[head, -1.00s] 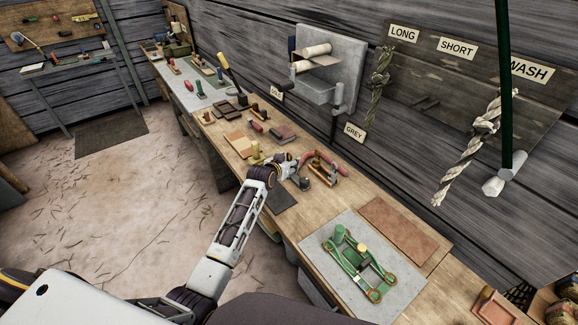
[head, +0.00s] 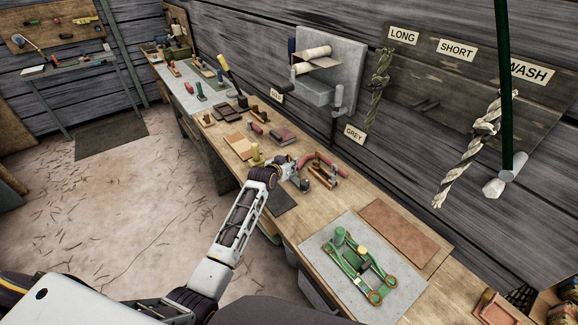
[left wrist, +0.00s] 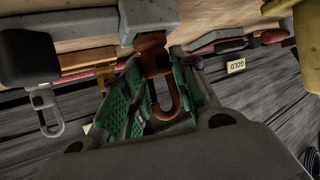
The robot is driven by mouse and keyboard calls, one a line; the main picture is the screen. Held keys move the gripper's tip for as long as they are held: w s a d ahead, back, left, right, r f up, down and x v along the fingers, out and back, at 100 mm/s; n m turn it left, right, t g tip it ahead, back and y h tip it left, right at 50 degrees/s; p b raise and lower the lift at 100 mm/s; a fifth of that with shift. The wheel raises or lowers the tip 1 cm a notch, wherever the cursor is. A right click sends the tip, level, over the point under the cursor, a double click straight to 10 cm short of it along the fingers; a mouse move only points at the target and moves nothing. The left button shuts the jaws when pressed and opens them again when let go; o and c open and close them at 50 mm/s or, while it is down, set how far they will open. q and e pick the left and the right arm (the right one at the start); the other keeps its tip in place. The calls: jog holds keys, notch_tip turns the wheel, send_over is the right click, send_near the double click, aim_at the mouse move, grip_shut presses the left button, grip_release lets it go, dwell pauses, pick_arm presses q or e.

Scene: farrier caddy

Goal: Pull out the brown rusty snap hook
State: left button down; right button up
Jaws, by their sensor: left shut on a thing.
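In the left wrist view the brown rusty snap hook (left wrist: 154,58) is between the green-padded fingers of my left gripper (left wrist: 160,84), which is shut on it. Its curved end shows between the pads. Its top meets a grey block-like part (left wrist: 146,16); I cannot tell how they are joined. A grey snap hook (left wrist: 43,108) hangs from a dark block to the left, apart from the gripper. In the head view my left gripper (head: 291,171) is at the bench, beside a caddy with a red curved handle (head: 326,161); the hook is too small to make out there. My right gripper is not visible.
A green metal frame (head: 358,262) lies on a grey mat (head: 330,233) nearer along the bench. A yellow-green post (head: 255,152) stands left of the gripper and looms at the right of the wrist view (left wrist: 308,40). The plank wall is behind the bench.

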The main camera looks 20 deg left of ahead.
aim_at(288, 156)
pick_arm(q)
jog(key=shift+r+p, duration=1.15)
jog(key=shift+p, duration=0.1)
dwell(1.2)
jog(key=shift+r+p, duration=1.35)
jog(key=shift+r, duration=0.05)
jog(key=shift+r+p, duration=0.85)
jog(key=shift+r, duration=0.5)
